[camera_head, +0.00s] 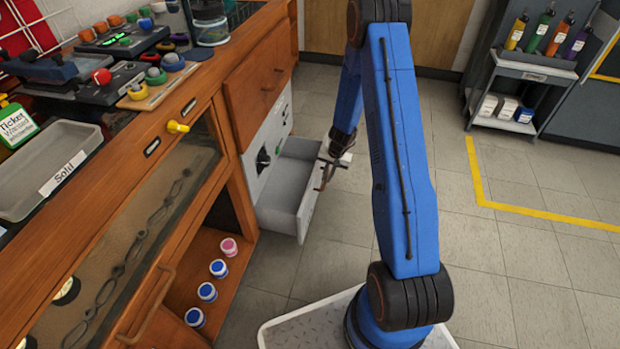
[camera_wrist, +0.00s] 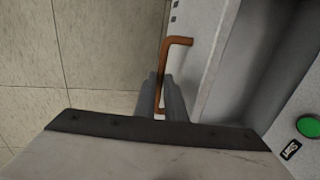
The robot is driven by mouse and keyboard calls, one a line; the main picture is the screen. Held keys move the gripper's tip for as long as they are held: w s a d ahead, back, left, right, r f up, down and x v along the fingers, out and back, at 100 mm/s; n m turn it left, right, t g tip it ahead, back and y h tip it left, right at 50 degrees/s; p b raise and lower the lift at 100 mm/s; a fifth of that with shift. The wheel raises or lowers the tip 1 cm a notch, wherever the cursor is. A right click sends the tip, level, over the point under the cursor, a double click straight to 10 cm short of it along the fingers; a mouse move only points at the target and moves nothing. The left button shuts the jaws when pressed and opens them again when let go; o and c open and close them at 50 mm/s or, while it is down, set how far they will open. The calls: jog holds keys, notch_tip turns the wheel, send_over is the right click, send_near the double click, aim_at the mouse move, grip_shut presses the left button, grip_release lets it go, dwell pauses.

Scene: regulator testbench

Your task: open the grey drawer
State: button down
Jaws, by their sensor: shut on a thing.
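The grey drawer (camera_head: 309,205) stands pulled out of the wooden bench in the head view, and its inside looks empty. In the wrist view the drawer's front edge (camera_wrist: 217,60) runs along the right, with its orange-brown bar handle (camera_wrist: 178,41) on the outer face. My gripper (camera_wrist: 159,92) is shut on the handle, its two grey fingers on either side of the bar. In the head view my gripper (camera_head: 328,172) is at the drawer's front, small and partly dark, so the grip itself is hard to make out there.
A wooden drawer (camera_head: 262,80) sits shut above and behind the grey one. Several small jars (camera_head: 219,268) stand on the low shelf at left. A bottle cart (camera_head: 527,75) stands at the far right. Tiled floor is clear beyond the grey drawer.

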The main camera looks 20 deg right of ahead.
jog(key=s+d, duration=0.1)
jog(key=d, duration=0.1)
jog(key=s+d, duration=0.2)
jog(key=shift+s+d, duration=0.2)
jog(key=shift+d, duration=0.1)
jog(key=c, duration=1.8)
grip_release()
jog(key=d+r, duration=0.1)
jog(key=r, duration=0.4)
jog(key=s+r, duration=0.1)
jog(key=r, duration=0.5)
jog(key=s+d+r, duration=0.1)
jog(key=r, duration=0.5)
jog(key=shift+d, duration=0.35)
jog(key=shift+r, duration=0.1)
